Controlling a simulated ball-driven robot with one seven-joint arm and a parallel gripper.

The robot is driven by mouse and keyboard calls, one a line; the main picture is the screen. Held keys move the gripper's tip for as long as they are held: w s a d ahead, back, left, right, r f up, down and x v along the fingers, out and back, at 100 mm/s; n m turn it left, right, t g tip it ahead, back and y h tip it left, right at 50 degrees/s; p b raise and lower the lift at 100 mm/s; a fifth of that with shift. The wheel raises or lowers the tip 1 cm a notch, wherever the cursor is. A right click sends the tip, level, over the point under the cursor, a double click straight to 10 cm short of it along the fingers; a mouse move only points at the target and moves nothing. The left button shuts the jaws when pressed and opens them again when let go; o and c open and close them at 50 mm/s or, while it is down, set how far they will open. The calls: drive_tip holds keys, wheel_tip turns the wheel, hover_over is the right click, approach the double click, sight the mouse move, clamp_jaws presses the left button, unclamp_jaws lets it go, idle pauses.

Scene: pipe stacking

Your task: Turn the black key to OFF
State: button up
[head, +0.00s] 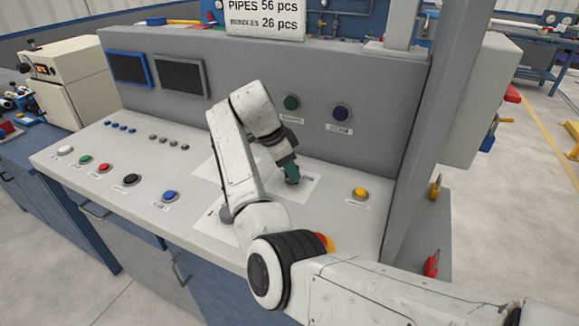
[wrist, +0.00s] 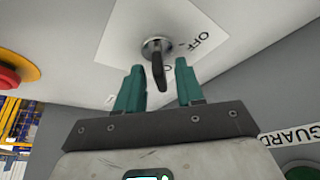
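The black key (wrist: 158,72) sits in a round silver lock on a white label plate (wrist: 130,28), which also shows on the console in the head view (head: 305,187). The word OFF is printed right of the lock in the wrist view; another marking below the key is partly hidden. My gripper (wrist: 159,67) is open, with one teal finger on each side of the key in the picture. I see gaps between key and fingers; whether the key is fully between them in depth I cannot tell. In the head view my gripper (head: 291,176) points down at the plate and hides the key.
A red button on a yellow base (wrist: 14,66) is left in the wrist view. A yellow button (head: 360,193) stands right of the plate. The console's upright back panel (head: 380,140) rises behind. A blue button (head: 170,195) and several others are further left.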

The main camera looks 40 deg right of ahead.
drive_tip(key=shift+c, duration=0.4)
clamp_jaws()
drive_tip(key=shift+r+n+p, duration=0.15)
drive_tip(key=shift+n+p, duration=0.15)
drive_tip(key=shift+p, duration=0.15)
drive_tip(key=n+t+p, duration=0.1)
drive_tip(key=n+p, duration=0.1)
drive_tip(key=p, duration=0.1)
drive_tip(key=shift+s+r+n, duration=0.1)
drive_tip(key=shift+r+n, duration=0.05)
drive_tip(key=shift+n, duration=0.25)
drive_tip(key=n+t+p, duration=0.2)
drive_tip(key=n+p, duration=0.3)
drive_tip(key=shift+s+p, duration=0.2)
drive_tip(key=shift+p, duration=0.15)
drive_tip(key=n+t+p, duration=0.1)
drive_tip(key=n+p, duration=0.1)
drive_tip(key=n+t+y+p, duration=0.1)
drive_tip(key=n+p, duration=0.2)
drive_tip(key=shift+s+d+n, duration=0.1)
drive_tip(key=shift+n, duration=0.2)
drive_tip(key=shift+d+n+t+y+p, duration=0.1)
drive_tip(key=shift+n+t+y+p, duration=0.5)
drive_tip(key=shift+n+p, duration=1.05)
drive_tip(key=shift+f+n, duration=0.2)
drive_tip(key=shift+n, duration=0.25)
